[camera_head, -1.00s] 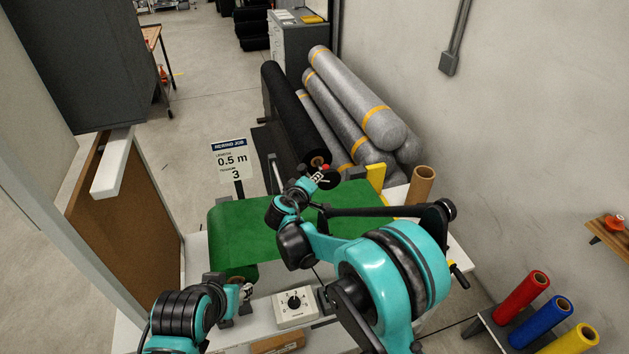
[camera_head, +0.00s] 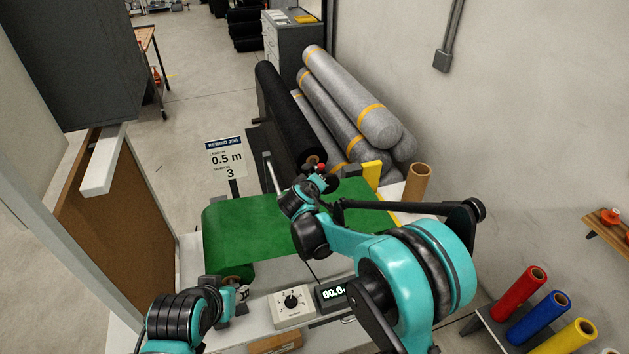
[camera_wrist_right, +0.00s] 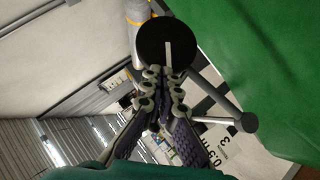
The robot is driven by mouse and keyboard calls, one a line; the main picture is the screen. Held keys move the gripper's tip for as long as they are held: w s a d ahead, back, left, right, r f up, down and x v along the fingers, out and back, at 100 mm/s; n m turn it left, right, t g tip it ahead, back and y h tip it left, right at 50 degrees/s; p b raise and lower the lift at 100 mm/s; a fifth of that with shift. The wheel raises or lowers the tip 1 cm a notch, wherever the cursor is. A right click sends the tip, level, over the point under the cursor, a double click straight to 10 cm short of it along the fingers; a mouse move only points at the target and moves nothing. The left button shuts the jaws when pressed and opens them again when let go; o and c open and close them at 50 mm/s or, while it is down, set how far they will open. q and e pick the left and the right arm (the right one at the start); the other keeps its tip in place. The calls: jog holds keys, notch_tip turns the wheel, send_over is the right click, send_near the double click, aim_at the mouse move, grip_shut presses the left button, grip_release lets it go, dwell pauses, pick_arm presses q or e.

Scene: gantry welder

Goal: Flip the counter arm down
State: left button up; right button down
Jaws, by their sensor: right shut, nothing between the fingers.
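A dark round wheel (camera_head: 331,184), apparently on the counter arm, sits beside the black roll above the green sheet. In the right wrist view the black disc (camera_wrist_right: 167,45) with a pale stripe is just beyond my fingertips; a grey rod (camera_wrist_right: 212,96) runs beside it. My right gripper (camera_head: 318,181) is shut and empty, close to the wheel. It also shows in the right wrist view (camera_wrist_right: 163,78). I cannot tell whether it touches. My left gripper (camera_head: 240,293) is low by the green roll's near end; its fingers are too small to read.
A dial box (camera_head: 292,305) and a display (camera_head: 331,293) sit in front. Grey rolls (camera_head: 350,105) lie behind; a cardboard tube (camera_head: 417,182) stands right. Coloured rolls (camera_head: 520,292) are lower right.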

aim_at(326, 192)
jog(key=f+y+b, duration=0.1)
jog(key=d+f+m+g+y+b, duration=0.1)
jog(key=f, duration=0.1)
jog(key=d+f+m+y+b, duration=0.1)
jog(key=f, duration=0.1)
jog(key=shift+w+d+f+b, duration=0.15)
jog(key=shift+w+f+b, duration=0.1)
jog(key=shift+w+b, duration=0.1)
jog(key=shift+s+a+f+m+g+y+b, duration=0.1)
jog(key=shift+a+f+m+g+y+b, duration=0.15)
jog(key=shift+f+m+y+b, duration=0.65)
jog(key=shift+a+f+n+g+y+b, duration=0.1)
jog(key=shift+f+g+y+b, duration=0.35)
jog(key=shift+f+b, duration=0.95)
jog(key=shift+s+a+f+m+g+y+b, duration=0.15)
jog(key=shift+f+m+y+b, duration=0.5)
jog(key=shift+f, duration=0.85)
jog(key=shift+a, duration=0.1)
jog(key=shift+f, duration=0.1)
